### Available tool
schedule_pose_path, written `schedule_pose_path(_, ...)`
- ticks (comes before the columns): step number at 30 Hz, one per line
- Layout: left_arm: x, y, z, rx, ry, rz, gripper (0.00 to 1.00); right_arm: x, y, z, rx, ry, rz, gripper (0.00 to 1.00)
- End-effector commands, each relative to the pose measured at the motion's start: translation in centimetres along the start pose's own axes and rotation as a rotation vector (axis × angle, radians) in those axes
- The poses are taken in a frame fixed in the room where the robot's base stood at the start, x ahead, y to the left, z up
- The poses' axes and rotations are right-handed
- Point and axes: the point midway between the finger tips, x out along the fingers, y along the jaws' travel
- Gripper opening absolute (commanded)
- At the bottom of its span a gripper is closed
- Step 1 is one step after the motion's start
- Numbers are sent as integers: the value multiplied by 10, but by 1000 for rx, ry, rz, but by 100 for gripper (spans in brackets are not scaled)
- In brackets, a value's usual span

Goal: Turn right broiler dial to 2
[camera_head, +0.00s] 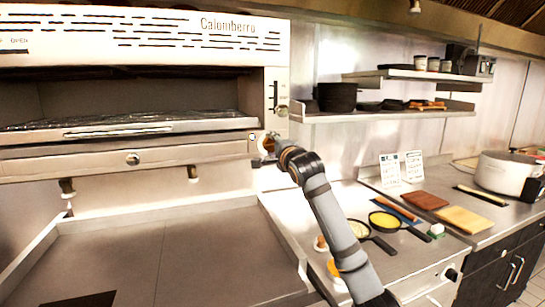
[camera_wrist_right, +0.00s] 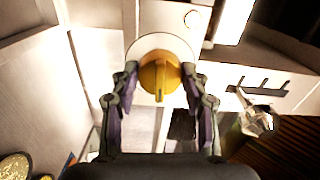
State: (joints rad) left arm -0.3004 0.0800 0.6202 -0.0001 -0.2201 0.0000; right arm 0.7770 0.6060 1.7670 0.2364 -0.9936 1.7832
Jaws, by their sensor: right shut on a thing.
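The broiler (camera_head: 200,150) fills the upper left of the head view, with its rack (camera_head: 120,128) inside. The right broiler dial shows in the wrist view as a yellow-orange knob (camera_wrist_right: 160,72) with a raised grip bar, on a round white plate (camera_wrist_right: 143,46). My right gripper (camera_head: 269,144) reaches the broiler's right front corner. In the wrist view its two fingers (camera_wrist_right: 161,88) stand on either side of the knob and are shut on it. The number the dial points to cannot be read. In the head view the gripper partly hides the dial. My left gripper is not in view.
A flat griddle surface (camera_head: 110,255) with raised edges lies below the broiler. On the right counter are small pans (camera_head: 385,221), cutting boards (camera_head: 462,219) and a large pot (camera_head: 505,172). A wall shelf (camera_head: 390,115) holds dark cookware.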

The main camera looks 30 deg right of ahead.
Motion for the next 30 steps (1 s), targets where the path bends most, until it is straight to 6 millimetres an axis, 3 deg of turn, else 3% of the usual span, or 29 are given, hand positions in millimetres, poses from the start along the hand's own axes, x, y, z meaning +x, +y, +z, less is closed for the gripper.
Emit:
schedule_pose_path(1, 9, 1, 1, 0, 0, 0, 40, 0, 4, 0, 33, 1, -1, 14)
schedule_pose_path(10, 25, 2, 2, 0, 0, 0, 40, 0, 2, 0, 193, 1, 1, 14)
schedule_pose_path(30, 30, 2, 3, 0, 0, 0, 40, 0, 1, 0, 259, 1, 4, 14)
